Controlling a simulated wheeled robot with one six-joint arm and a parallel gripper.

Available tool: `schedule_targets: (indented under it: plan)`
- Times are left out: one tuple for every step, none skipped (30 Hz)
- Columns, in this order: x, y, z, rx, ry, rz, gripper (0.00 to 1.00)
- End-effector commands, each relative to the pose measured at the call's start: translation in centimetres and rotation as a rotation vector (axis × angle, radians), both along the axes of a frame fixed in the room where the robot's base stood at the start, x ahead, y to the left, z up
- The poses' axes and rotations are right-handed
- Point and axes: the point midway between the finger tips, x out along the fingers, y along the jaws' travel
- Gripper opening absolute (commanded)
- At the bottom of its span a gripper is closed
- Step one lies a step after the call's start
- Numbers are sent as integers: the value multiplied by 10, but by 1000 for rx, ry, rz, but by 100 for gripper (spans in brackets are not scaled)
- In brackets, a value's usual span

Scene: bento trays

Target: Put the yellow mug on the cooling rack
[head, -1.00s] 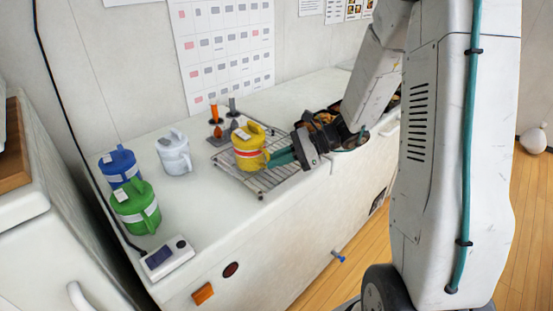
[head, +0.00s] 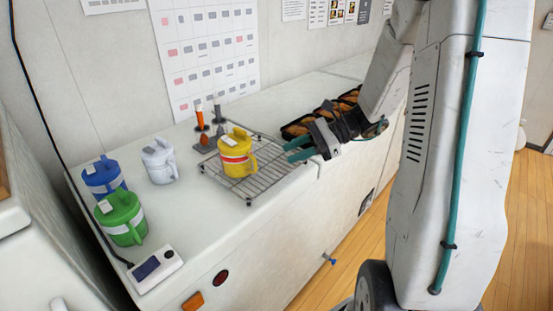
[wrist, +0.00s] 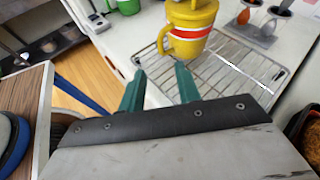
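The yellow mug (head: 237,153), with a white and red band, stands upright on the wire cooling rack (head: 268,181). In the wrist view the mug (wrist: 190,28) is ahead of my gripper, and its handle points toward the left. My gripper (head: 291,150) is right of the mug in the head view and apart from it. Its two teal fingers are spread with nothing between them, as the wrist view also shows (wrist: 160,82). The rack (wrist: 230,62) lies just beyond the fingertips there.
A white mug (head: 160,162), a blue mug (head: 104,178) and a green mug (head: 121,218) stand on the counter at the left. A white device (head: 155,269) lies at the front. Small orange and grey items (head: 201,120) stand behind the rack. A tray of bread (head: 296,128) is behind my gripper.

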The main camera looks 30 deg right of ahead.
Motion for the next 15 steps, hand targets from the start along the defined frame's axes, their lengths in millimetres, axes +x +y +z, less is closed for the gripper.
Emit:
schedule_targets:
  plan:
    - [-2,-8,3,-1,-1,-3,33]
    - [-4,-11,5,0,-1,-2,33]
    - [-5,-15,6,0,-1,-2,33]
    - [-6,-18,7,0,0,-2,33]
    - [-7,-20,8,0,0,-1,33]
    - [-8,-21,10,-3,-1,3,33]
    - [-10,-20,11,-7,-3,9,33]
    - [-11,-19,13,-15,-6,20,33]
    - [-14,-14,17,-34,-15,44,33]
    - [-17,-8,20,-54,-23,71,33]
    - [-21,0,25,-80,-35,104,33]
    - [-28,11,31,-122,-54,157,33]
    - [-35,22,36,-158,-71,205,33]
    - [-42,32,41,-198,-91,257,33]
    - [-54,45,48,-258,-119,332,33]
